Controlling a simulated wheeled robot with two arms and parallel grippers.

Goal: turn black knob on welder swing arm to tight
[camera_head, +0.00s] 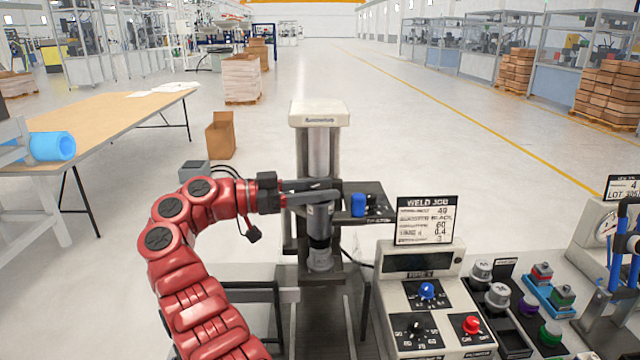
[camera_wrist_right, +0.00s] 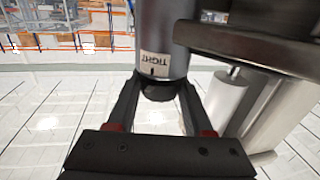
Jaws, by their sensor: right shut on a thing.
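The welder stands in the middle of the head view, with a pale cap and a grey column (camera_head: 318,150). Its dark swing arm (camera_head: 372,190) reaches right and carries a blue part (camera_head: 358,205). My right gripper (camera_head: 335,197) reaches the column from the left on a red arm. In the right wrist view, my right gripper (camera_wrist_right: 160,92) is shut on the black knob (camera_wrist_right: 158,91), one finger on each side. The knob sits under a grey cylinder with a white label (camera_wrist_right: 154,65) reading TIGHT, upside down. The knob's pointer is hidden. My left gripper is not in view.
A control panel (camera_head: 437,298) with blue, black and red knobs stands right of the welder, below a WELD JOB sign (camera_head: 426,219). Several small coloured parts lie further right. A wooden table (camera_head: 95,122) is at left. A cardboard box (camera_head: 221,136) stands behind.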

